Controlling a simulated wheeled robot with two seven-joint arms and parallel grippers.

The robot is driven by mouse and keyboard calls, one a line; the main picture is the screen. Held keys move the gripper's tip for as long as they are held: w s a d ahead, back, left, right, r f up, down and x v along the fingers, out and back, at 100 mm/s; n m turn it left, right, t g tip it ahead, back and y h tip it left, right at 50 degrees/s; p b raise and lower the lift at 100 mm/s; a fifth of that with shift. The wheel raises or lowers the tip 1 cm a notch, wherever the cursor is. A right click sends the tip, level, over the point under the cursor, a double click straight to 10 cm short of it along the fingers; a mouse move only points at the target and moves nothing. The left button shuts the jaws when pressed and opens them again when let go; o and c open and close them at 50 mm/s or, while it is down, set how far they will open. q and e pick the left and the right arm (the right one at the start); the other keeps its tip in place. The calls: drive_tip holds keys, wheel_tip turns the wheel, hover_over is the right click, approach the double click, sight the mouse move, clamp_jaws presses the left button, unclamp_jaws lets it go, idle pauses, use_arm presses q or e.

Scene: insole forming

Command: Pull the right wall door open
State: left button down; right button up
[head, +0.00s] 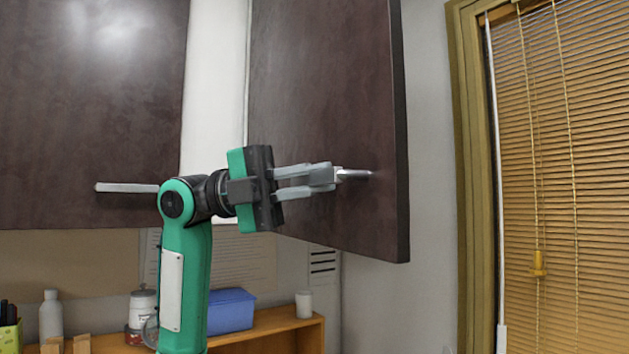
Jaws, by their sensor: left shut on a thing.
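The right wall door (325,90) is a dark brown cabinet panel. It stands swung out from the cabinet at an angle, with its free edge toward the right and a pale strip of the cabinet showing to its left. Its silver handle (354,173) sits low near the free edge. My left gripper (328,176), on a green and black arm coming up from below, is shut on this handle. The fingers cover most of the handle. My right gripper is not in view.
The left wall door (85,100) appears closed, with a silver handle (127,187) behind my wrist. Below are a wooden shelf (265,326), a blue box (231,310), a white cup (304,304) and a white bottle (51,316). A window blind (565,150) hangs at right, beyond bare wall.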

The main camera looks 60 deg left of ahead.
use_arm(q)
drive_tip(key=c, duration=1.8)
unclamp_jaws()
drive_tip(key=shift+o, duration=0.2)
drive_tip(key=shift+a, duration=0.15)
drive_tip(key=shift+s+a+f, duration=0.1)
drive_tip(key=shift+s+a, duration=0.05)
drive_tip(key=b+v, duration=0.4)
drive_tip(key=v, duration=0.9)
drive_tip(key=shift+s+b, duration=0.15)
drive_tip(key=shift+b, duration=0.15)
drive_tip(key=shift+a+f, duration=0.1)
drive_tip(key=shift+f, duration=0.05)
